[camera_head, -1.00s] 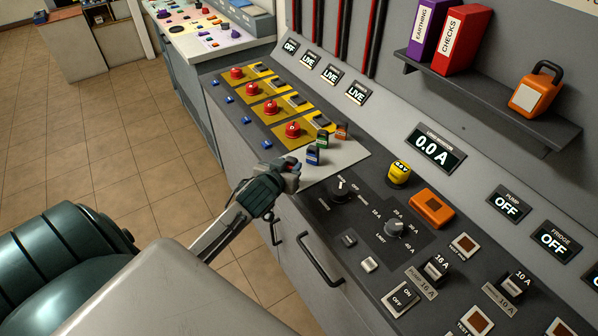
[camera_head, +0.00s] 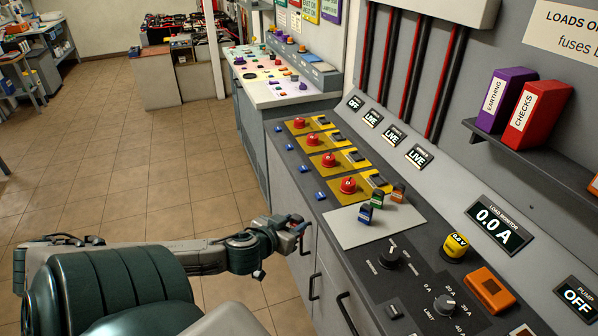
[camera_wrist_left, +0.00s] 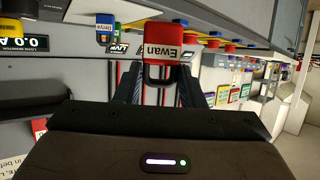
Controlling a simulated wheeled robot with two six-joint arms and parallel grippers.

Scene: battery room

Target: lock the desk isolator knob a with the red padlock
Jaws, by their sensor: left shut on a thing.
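My left gripper (camera_head: 300,228) is shut on the red padlock and holds it in front of the desk's front edge. In the left wrist view the red padlock (camera_wrist_left: 158,72), labelled Ewan, sits between the fingers (camera_wrist_left: 165,85); it is too small to make out clearly in the head view. Several red isolator knobs stand in a row on yellow plates: the farthest (camera_head: 299,123), two between (camera_head: 313,139) (camera_head: 328,160), and the nearest (camera_head: 348,185). I cannot read which is knob a. My right gripper is not in view.
The status displays read OFF (camera_head: 355,103) at the far end, then LIVE. Dials and a yellow padlock-like item (camera_head: 456,246) are nearer. The floor (camera_head: 160,190) left of the desk is clear.

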